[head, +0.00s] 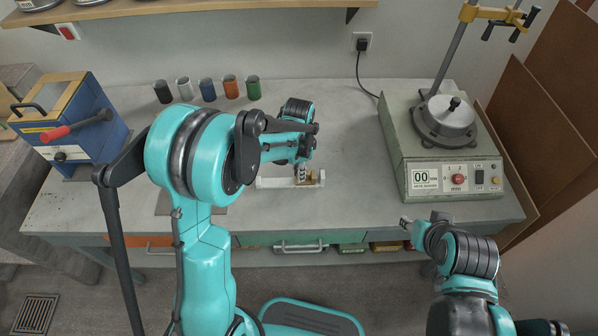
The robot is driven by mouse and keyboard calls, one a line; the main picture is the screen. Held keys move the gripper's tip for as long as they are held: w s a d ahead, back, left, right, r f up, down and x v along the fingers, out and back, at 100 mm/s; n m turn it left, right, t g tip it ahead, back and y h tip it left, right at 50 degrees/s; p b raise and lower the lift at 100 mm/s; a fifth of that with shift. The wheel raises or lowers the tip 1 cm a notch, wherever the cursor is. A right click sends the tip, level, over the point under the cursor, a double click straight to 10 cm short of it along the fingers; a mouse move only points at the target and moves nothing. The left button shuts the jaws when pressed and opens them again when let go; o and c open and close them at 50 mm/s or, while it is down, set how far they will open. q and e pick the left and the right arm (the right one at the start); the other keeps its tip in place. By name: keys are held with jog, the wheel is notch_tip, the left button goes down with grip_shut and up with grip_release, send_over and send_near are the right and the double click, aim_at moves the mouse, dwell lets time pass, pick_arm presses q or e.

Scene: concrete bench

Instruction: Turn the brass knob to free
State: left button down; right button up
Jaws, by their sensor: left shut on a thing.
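A small brass piece (310,177), which looks like the knob, sits on a pale bar-shaped base (270,183) in the middle of the bench. My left gripper (302,176) points down over it and is shut on it. The fingers hide much of the knob, so its turn angle cannot be read. My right gripper (405,222) is in front of the bench's front edge, at the lower right, apart from the knob. It is too small and turned away to tell whether it is open.
A grey-green machine (400,150) with a round top stands at the right of the bench. A blue box with a red handle (75,135) stands at the left. Several coloured cylinders (208,90) line the back. The bench top (345,120) is clear behind the base.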

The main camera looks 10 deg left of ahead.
dwell(0.4)
pick_arm(q)
jog(key=c, duration=1.5)
grip_release()
notch_tip(320, 180, up, 12)
